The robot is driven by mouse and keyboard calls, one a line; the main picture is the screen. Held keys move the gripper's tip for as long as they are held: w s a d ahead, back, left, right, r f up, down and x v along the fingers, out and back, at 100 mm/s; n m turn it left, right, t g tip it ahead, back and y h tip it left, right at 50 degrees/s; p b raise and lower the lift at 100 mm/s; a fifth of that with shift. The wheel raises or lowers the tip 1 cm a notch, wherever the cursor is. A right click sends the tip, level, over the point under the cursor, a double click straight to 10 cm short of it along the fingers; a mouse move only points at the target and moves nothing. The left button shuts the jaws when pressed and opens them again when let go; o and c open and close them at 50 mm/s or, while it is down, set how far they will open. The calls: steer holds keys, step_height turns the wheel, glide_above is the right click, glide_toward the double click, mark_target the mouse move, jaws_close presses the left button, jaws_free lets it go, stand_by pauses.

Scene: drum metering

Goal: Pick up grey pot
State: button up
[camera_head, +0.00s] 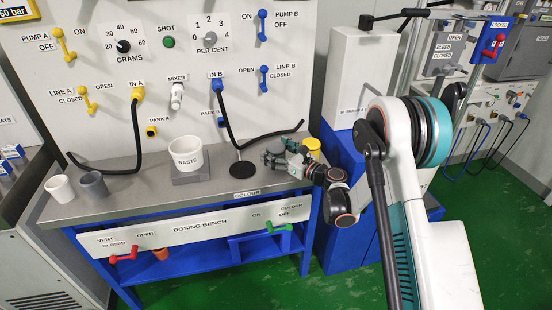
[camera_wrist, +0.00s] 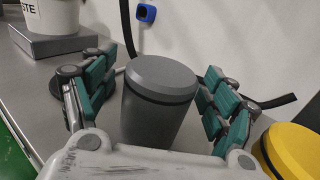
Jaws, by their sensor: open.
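In the wrist view a grey lidded pot (camera_wrist: 160,100) stands upright on the bench, between the two fingers of my gripper (camera_wrist: 157,75). The fingers are open, one on each side, with a gap visible at the left; I cannot tell whether the right one touches. In the head view my gripper (camera_head: 286,158) is low over the right end of the bench, and it mostly hides the pot there. A second grey cup (camera_head: 93,184) stands at the left of the bench, far from my gripper.
A yellow pot (camera_wrist: 290,150) stands close to the right of my gripper. A white WASTE pot (camera_head: 188,155) stands on a grey block (camera_head: 190,176), with a black disc (camera_head: 242,168) to its right. A white cup (camera_head: 60,188) is at far left. Black hoses hang behind.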

steer(key=c, duration=1.3)
